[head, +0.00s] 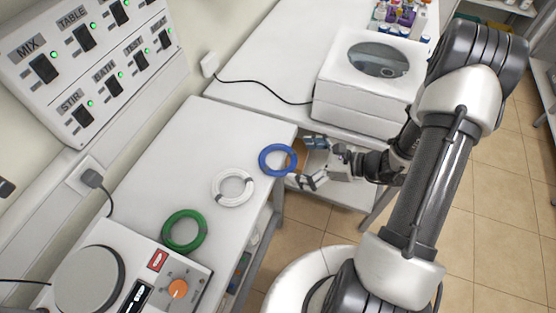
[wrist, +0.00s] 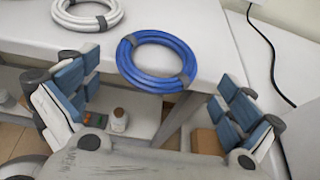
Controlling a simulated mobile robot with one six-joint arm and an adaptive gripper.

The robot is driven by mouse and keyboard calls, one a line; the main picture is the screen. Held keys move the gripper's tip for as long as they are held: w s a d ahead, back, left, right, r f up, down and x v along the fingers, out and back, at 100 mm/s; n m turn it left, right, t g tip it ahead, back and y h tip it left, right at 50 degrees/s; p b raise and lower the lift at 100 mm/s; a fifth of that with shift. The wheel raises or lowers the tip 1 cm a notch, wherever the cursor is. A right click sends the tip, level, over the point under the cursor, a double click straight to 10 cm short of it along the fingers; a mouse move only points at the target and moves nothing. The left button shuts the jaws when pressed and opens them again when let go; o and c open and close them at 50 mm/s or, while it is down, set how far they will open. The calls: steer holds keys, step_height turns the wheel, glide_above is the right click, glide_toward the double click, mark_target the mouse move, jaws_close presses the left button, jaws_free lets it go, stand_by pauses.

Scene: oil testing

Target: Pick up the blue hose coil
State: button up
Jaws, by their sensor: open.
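The blue hose coil (head: 263,163) lies flat near the right end of the white bench top, close to its front edge. In the wrist view the blue hose coil (wrist: 128,68) is ahead of the jaws, between the lines of the two fingers, with dark bands around it. My gripper (head: 303,163) is just right of the coil in the head view, its fingers spread wide. In the wrist view my gripper (wrist: 150,103) is open and empty, with blue finger pads on both sides. I cannot tell whether a fingertip touches the coil.
A white coil (head: 216,188) and a green coil (head: 168,240) lie along the same bench (head: 150,180). A stirrer-like device (head: 150,284) stands at the near end. A white lidded machine (head: 345,105) is on the adjoining table. A black cable (head: 265,90) runs to the wall.

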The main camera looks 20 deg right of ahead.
steer(key=b+x, duration=0.1)
steer(key=x, duration=0.4)
steer(key=shift+s+a, duration=0.1)
steer(key=shift+c, duration=0.4)
steer(key=c, duration=0.7)
